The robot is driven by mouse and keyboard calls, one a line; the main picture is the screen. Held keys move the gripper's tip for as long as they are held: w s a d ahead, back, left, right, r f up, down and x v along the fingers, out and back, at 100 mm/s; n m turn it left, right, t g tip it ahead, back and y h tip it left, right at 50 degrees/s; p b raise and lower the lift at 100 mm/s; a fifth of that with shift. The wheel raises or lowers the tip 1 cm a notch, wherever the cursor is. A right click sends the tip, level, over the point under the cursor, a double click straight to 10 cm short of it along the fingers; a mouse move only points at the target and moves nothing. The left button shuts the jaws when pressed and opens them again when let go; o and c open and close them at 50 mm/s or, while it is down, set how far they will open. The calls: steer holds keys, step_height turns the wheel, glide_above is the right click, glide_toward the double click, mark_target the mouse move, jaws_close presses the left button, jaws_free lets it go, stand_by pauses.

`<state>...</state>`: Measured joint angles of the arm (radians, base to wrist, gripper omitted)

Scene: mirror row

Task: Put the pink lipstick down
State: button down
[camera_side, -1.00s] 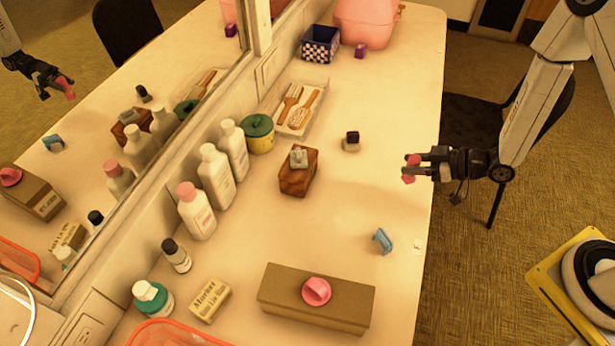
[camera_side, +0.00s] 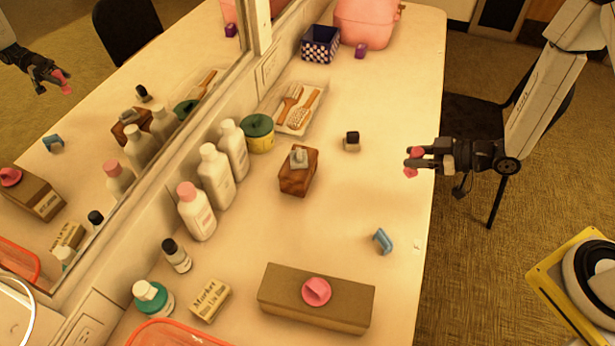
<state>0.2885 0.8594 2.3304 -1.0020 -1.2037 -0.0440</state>
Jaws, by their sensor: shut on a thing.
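The pink lipstick (camera_side: 412,155) is at the tip of my gripper (camera_side: 428,159), whose jaws are shut on it. Its pink ends show past the fingers, and its middle is hidden between them. My gripper reaches in from the right and holds the lipstick near the right edge of the white counter (camera_side: 365,195). The lipstick appears to be above the counter; its exact height is hard to tell. A mirror at left also reflects the gripper and the pink piece.
Several white bottles (camera_side: 216,178) line the mirror. A tray (camera_side: 300,110) holds brushes.

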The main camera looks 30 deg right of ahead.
steer(key=shift+w, duration=0.1)
steer(key=shift+w+d+r+m+h, duration=0.15)
steer(key=shift+w+r+m+h, duration=0.15)
steer(key=shift+w, duration=0.1)
steer(key=w+d+r+m+t+h, duration=0.3)
steer(key=w+r+m+h, duration=0.4)
steer(key=w+r+h, duration=0.1)
steer(key=shift+w+r+m+h, duration=0.15)
steer(key=shift+r+m+h, duration=0.2)
steer(key=shift+r, duration=0.5)
steer(key=v, duration=0.4)
steer(key=shift+s+r, duration=0.2)
steer(key=shift+r, duration=0.05)
steer(key=shift+f, duration=0.1)
